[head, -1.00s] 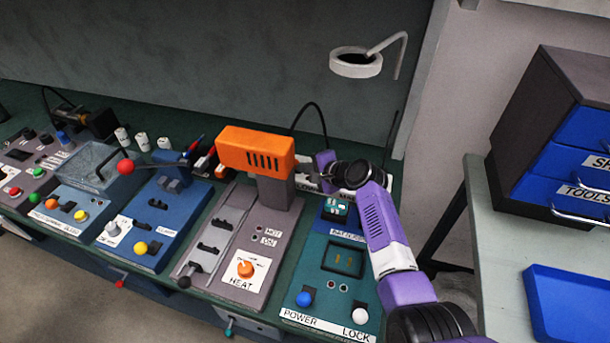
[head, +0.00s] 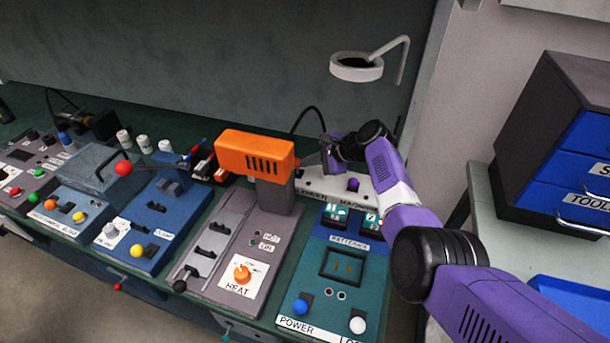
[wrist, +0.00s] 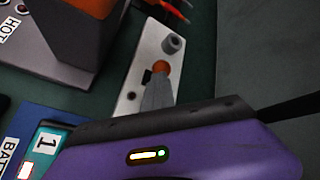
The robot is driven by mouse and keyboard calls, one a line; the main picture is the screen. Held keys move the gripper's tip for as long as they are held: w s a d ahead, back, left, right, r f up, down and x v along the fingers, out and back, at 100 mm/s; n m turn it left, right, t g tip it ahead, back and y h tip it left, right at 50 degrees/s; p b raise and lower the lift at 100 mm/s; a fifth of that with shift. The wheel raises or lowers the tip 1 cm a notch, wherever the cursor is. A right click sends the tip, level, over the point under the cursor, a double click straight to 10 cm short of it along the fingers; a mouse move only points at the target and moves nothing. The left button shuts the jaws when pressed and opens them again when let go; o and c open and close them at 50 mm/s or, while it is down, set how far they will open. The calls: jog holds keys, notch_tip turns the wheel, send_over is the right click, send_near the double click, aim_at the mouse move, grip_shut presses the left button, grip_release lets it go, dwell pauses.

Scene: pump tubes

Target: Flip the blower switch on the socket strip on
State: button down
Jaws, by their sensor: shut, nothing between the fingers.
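The socket strip (head: 325,187) is a long white bar at the back of the bench, right of the orange blower (head: 257,152). Its front lettering is only partly legible. It also shows in the wrist view (wrist: 133,105), with an orange switch (wrist: 162,66) and a grey round plug (wrist: 173,43) near its far end. My gripper (wrist: 159,82) is shut and empty, its grey fingertips over the strip right at the orange switch. I cannot tell whether they touch it. The fingers partly cover the switch, so its position is unclear.
The teal battery panel (head: 315,292) lies in front of the strip, with two battery units behind its socket. The grey heat panel (head: 222,281) is to its left. A black cable (head: 310,108) arches behind the blower. A blue drawer cabinet (head: 575,130) stands at the right.

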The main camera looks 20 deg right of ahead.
jog(key=shift+w+d+g, duration=0.2)
jog(key=shift+g, duration=0.1)
jog(key=shift+w+d+b, duration=0.3)
jog(key=shift+w+b, duration=0.2)
jog(key=shift+b, duration=0.15)
dwell(0.7)
jog(key=shift+w+d+b, duration=0.2)
jog(key=shift+w+b, duration=0.05)
jog(key=shift+b, duration=0.05)
jog(key=shift+w+d, duration=0.1)
dwell(0.6)
